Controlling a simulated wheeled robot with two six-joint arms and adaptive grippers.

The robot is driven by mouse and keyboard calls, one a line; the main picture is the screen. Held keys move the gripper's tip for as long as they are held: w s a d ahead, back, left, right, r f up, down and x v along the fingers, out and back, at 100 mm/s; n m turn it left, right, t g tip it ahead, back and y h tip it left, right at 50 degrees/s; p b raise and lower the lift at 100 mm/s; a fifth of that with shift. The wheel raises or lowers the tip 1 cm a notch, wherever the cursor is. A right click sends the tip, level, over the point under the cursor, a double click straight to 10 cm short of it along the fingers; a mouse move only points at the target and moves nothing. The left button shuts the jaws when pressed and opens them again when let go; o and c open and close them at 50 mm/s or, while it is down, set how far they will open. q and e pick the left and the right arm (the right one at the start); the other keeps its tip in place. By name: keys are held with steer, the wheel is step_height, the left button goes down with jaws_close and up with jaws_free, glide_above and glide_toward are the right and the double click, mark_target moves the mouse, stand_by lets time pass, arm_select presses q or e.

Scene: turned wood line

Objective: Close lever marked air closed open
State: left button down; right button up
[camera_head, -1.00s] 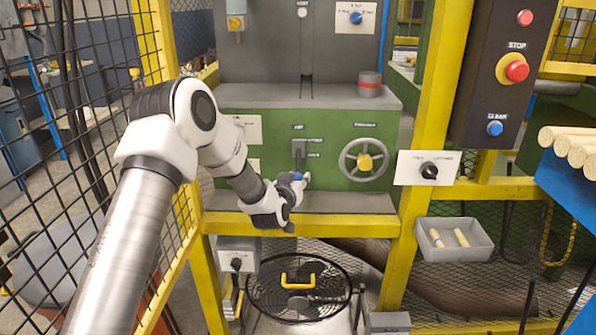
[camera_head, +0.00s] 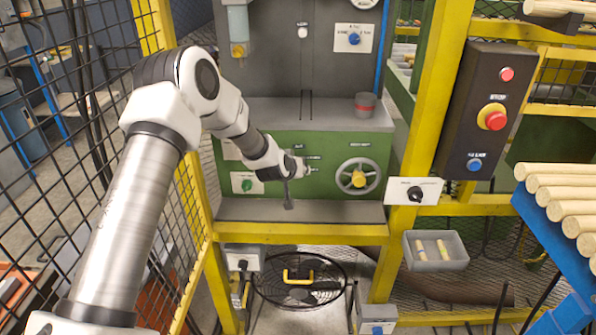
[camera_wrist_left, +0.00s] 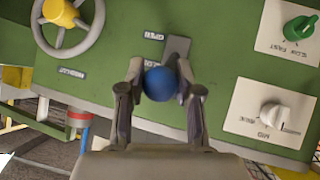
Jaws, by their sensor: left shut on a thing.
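The lever's blue ball knob (camera_wrist_left: 160,84) shows in the left wrist view, with its dark grey plate (camera_wrist_left: 177,48) just behind, on the green machine panel (camera_wrist_left: 225,70). My left gripper (camera_wrist_left: 160,76) has a finger on each side of the knob and is shut on it. In the head view my left gripper (camera_head: 298,166) is in front of the green panel and hides most of the lever and its knob. Small labels stand beside the lever; one in the wrist view appears to read OPEN, upside down. My right gripper is in neither view.
A handwheel (camera_head: 360,178) with a yellow hub is close to the right of the gripper. A green selector knob (camera_head: 246,185) is to the left. A grey ledge (camera_head: 340,212) lies below the panel. Yellow posts (camera_head: 430,110) and black mesh fencing flank the arm.

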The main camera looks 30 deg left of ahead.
arm_select(q)
steer(key=shift+w+a+r, duration=0.15)
steer(key=shift+w+r, duration=0.1)
steer(key=shift+r, duration=0.35)
steer(key=c, duration=0.8)
jaws_free()
steer(key=shift+s, duration=0.1)
steer(key=v, duration=0.7)
steer(key=shift+s, duration=0.1)
